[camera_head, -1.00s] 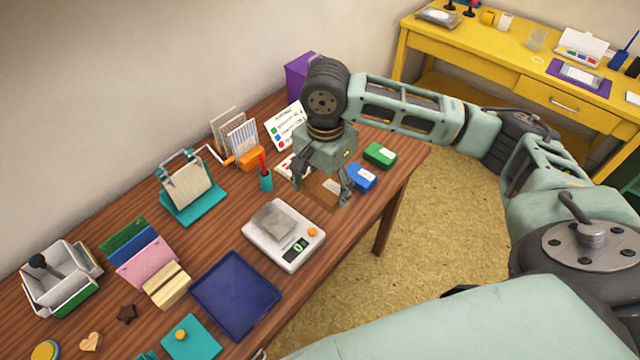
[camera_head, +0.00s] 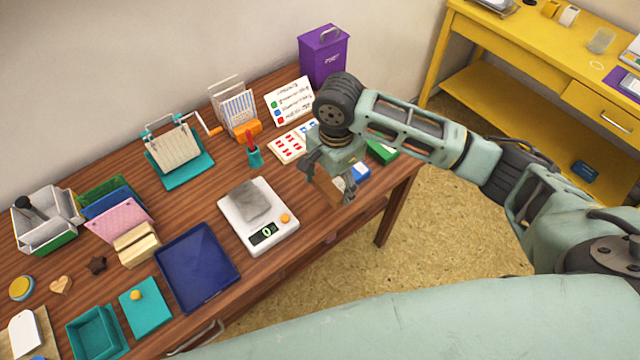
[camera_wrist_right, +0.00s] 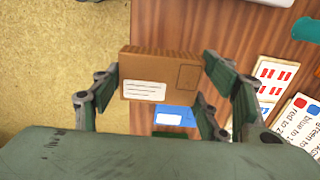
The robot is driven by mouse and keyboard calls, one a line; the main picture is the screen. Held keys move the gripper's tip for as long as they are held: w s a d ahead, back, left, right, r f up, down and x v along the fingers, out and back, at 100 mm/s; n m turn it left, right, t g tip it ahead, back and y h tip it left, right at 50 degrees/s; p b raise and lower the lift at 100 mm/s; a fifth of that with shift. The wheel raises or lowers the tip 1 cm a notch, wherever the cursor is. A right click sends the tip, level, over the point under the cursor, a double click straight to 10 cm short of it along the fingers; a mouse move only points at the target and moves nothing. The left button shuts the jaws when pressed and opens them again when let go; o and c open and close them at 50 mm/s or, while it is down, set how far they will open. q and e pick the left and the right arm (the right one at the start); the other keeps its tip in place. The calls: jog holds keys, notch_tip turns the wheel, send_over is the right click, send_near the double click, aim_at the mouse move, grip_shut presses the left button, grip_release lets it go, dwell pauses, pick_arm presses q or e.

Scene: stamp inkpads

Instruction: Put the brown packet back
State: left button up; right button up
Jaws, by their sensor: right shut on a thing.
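The brown packet (camera_wrist_right: 160,75) is a small cardboard box with a white label, seen clearly in the right wrist view. My right gripper (camera_wrist_right: 162,82) is shut on it, with fingers at both of its short sides. In the head view the right gripper (camera_head: 333,180) hangs over the table's right front part, and the brown packet (camera_head: 325,187) shows only partly between its fingers. It looks held a little above the wood, but the gap is hard to judge. My left gripper is not in view.
A blue packet (camera_head: 358,173) and a green packet (camera_head: 382,151) lie close by the gripper. The blue tray (camera_head: 197,268) is empty.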

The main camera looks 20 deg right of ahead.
aim_at(319, 176)
jog(key=w+f, duration=0.1)
jog(key=w+a+f, duration=0.1)
jog(key=w, duration=0.1)
jog(key=w+a+f, duration=0.1)
jog(key=shift+w, duration=0.2)
notch_tip(319, 176, down, 3)
jog(key=shift+d+f, duration=0.1)
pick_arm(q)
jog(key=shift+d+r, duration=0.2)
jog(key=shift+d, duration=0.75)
pick_arm(e)
jog(key=shift+f, duration=0.35)
jog(key=shift+f, duration=0.1)
jog(key=o, duration=1.4)
notch_tip(319, 176, up, 12)
